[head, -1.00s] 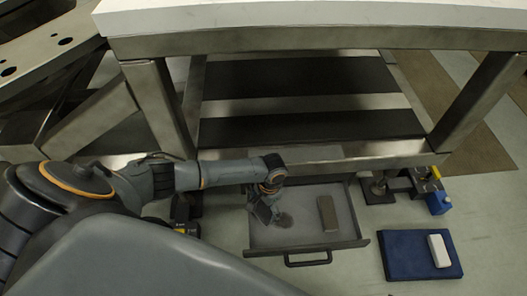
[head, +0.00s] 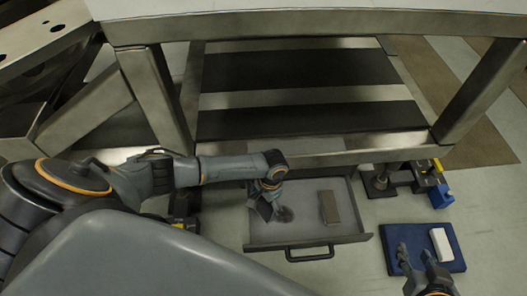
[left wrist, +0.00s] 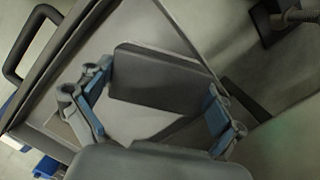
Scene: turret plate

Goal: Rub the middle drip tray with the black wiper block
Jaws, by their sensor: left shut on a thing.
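The middle drip tray (head: 300,233) is a grey pull-out drawer under the bench, with a dark handle at its front. A dark smudge (head: 285,214) marks its floor. My left gripper (head: 264,207) is inside the tray, just left of the smudge, shut on the black wiper block. In the left wrist view the block (left wrist: 160,78) shows as a dark slab between the blue-padded fingers. Whether it touches the tray floor cannot be told. My right gripper (head: 416,259) is open and empty at the lower right, over the blue mat's front left part.
A brownish-grey block (head: 328,207) lies in the tray's right part. A white block (head: 441,245) lies on the blue mat (head: 402,234). A metal fixture with yellow and blue parts (head: 438,190) stands right of the tray. The bench frame (head: 160,95) rises behind.

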